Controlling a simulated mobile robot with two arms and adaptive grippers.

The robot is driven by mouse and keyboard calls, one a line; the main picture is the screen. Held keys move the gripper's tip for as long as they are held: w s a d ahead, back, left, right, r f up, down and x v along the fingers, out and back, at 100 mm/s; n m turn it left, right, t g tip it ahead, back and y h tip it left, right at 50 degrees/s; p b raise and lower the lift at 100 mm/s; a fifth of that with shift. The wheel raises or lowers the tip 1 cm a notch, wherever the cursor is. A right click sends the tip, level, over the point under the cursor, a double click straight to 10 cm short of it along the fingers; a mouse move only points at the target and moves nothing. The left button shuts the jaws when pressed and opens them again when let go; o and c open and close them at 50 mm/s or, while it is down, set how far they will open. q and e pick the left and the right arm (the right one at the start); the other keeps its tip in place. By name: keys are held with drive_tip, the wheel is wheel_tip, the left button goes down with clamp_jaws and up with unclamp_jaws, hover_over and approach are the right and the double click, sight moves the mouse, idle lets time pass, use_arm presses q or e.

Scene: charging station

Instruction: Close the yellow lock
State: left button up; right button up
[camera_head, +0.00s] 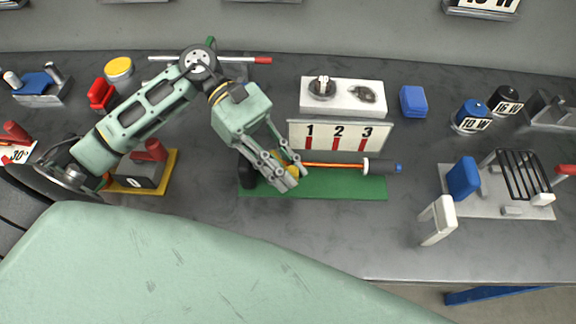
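A green base plate (340,188) lies in the middle of the table, with an orange rod (335,165) running along it to a white collar and a dark end with a blue tip on the right. A small yellow piece (292,171), which looks like the yellow lock, shows on the rod's left part. My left gripper (294,177) reaches down over it, one finger on either side. The fingers hide most of the yellow piece, and I cannot tell whether they press on it. My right gripper is not in view.
A sign reading 1, 2, 3 (340,135) stands right behind the rod. Behind it is a white block (343,96) with a dial. A yellow-based device (170,172) is at left. A grey plate with a blue block (463,179) and black grille is at right. The table's front right is clear.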

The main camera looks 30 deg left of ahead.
use_arm(q)
drive_tip(key=o, duration=0.3)
drive_tip(key=shift+o, duration=0.2)
drive_tip(key=shift+a, duration=0.1)
drive_tip(key=v, duration=1.2)
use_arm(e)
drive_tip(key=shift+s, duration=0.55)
use_arm(q)
drive_tip(key=shift+c, duration=0.4)
